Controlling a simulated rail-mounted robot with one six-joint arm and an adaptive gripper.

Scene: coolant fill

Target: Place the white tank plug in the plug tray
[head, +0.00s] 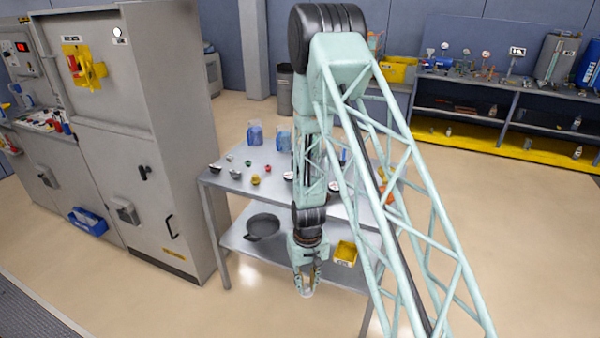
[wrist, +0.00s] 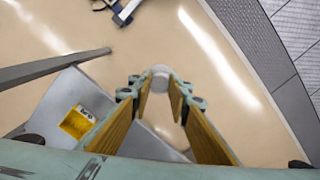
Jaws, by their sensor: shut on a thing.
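My gripper (head: 305,285) hangs in front of the metal table, low beside its lower shelf, with its fingers pointing down. It is shut on the white tank plug (wrist: 161,70), a small pale round piece at the fingertips. The plug also shows under the fingers in the head view (head: 306,292). A small yellow tray (head: 345,254) with a white label sits on the lower shelf, to the right of my gripper. In the wrist view the yellow tray (wrist: 75,123) is at the lower left, apart from the fingers. Its label is too small to read.
The metal table (head: 225,185) holds several small coloured caps on top and blue jugs (head: 255,134) at the back. A dark round pan (head: 263,226) is on the lower shelf. A grey cabinet (head: 150,140) stands at the left. The floor in front is clear.

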